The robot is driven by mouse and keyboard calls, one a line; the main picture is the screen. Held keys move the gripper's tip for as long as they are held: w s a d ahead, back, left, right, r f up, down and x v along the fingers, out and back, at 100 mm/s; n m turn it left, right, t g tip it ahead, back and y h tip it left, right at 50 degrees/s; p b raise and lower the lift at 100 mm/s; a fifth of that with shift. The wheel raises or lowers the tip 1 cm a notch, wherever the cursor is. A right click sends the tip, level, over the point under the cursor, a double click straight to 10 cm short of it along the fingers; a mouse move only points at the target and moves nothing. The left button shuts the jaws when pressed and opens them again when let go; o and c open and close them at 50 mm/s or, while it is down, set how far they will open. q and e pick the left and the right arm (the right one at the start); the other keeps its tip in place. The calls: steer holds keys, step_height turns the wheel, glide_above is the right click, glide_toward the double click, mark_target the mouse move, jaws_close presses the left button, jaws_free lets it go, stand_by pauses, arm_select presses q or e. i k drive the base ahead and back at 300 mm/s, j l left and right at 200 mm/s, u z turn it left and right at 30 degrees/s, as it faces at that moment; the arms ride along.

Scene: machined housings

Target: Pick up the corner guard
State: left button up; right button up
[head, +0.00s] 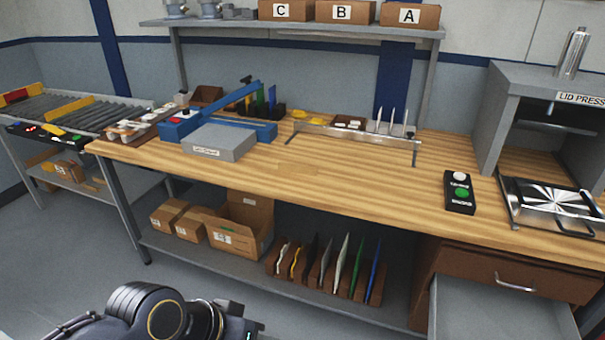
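I cannot pick out a corner guard with certainty. Small yellow pieces (312,115) lie at the back of the wooden workbench (330,185), behind a low clear rail, too small to identify. Another yellow piece (54,130) is at the front edge of the roller conveyor on the left. Part of my own dark arm shows at the bottom left, in front of the bench. No gripper fingers are visible, so neither gripper can be seen holding anything.
A blue fixture (180,129) and grey block (219,143) stand on the bench's left. A button box (459,192) and lid press (510,115) are on the right. Cartons (240,226) and upright plates fill the lower shelf. A drawer (500,310) stands open. The bench's middle is clear.

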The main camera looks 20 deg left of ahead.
mark_target(282, 166)
steer(key=i+j, duration=0.2)
steer(key=j, duration=0.3)
steer(key=i+j+u, duration=0.1)
steer(key=i+j, duration=0.15)
steer(key=j, duration=0.25)
steer(key=i+j, duration=0.25)
steer(key=j, duration=0.2)
steer(key=i+j+u, duration=0.1)
steer(key=j, duration=0.4)
steer(key=i+j, duration=0.4)
steer(key=i+j+u, duration=0.1)
steer(key=i+j, duration=0.15)
steer(key=j, duration=0.25)
steer(key=i+j, duration=0.25)
steer(key=j, duration=0.2)
steer(key=u, duration=0.05)
